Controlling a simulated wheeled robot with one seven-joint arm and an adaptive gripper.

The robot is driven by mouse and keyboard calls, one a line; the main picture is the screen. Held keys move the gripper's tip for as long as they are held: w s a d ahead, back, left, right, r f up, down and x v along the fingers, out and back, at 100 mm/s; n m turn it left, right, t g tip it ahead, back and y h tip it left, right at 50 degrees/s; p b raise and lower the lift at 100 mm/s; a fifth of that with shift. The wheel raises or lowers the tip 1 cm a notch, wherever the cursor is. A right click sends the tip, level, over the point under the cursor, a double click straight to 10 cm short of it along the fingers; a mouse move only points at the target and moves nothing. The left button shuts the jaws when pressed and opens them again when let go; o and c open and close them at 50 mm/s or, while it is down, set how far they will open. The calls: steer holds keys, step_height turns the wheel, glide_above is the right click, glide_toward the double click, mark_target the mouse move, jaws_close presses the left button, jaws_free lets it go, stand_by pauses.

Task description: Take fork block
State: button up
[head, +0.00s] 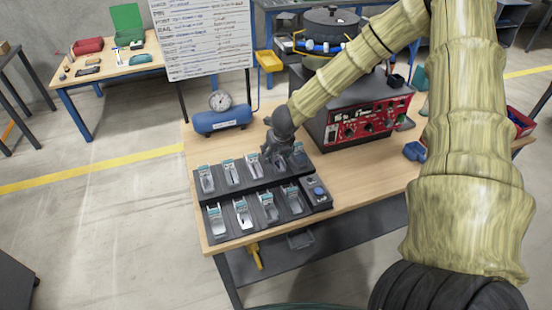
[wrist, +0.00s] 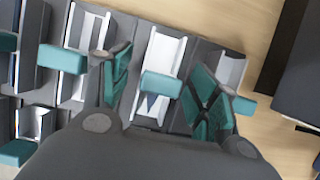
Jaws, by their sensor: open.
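Silver blocks with teal tabs stand in a dark two-row rack (head: 238,194) on the wooden bench. I cannot tell by label which one is the fork block. My gripper (head: 276,156) is over the back row, towards its right end, and hides part of the block beneath it. In the wrist view my gripper (wrist: 163,82) is open, with green-padded fingers apart. Between the fingers in that view is one silver block (wrist: 167,49) with a teal tab and a dark pointed shape below it. Whether the fingers reach down beside it is unclear.
A dark control box (head: 317,190) with a blue button sits at the front row's right end. A red-fronted machine (head: 368,124) stands close behind on the right, and a blue air tank (head: 222,119) behind on the left. Bare bench top lies right of the rack.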

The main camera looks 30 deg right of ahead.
steer(key=shift+f, duration=0.2)
steer(key=c, duration=1.2)
steer(key=shift+w, duration=0.1)
steer(key=shift+c, duration=0.4)
steer(key=shift+r, duration=0.15)
steer(key=shift+r, duration=0.5)
steer(key=shift+b+v, duration=0.65)
steer(key=shift+v, duration=0.45)
steer(key=s+r+b, duration=0.1)
steer(key=s+b, duration=0.2)
steer(key=s, duration=1.2)
steer(key=shift+d+r, duration=0.35)
steer(key=shift+r, duration=0.05)
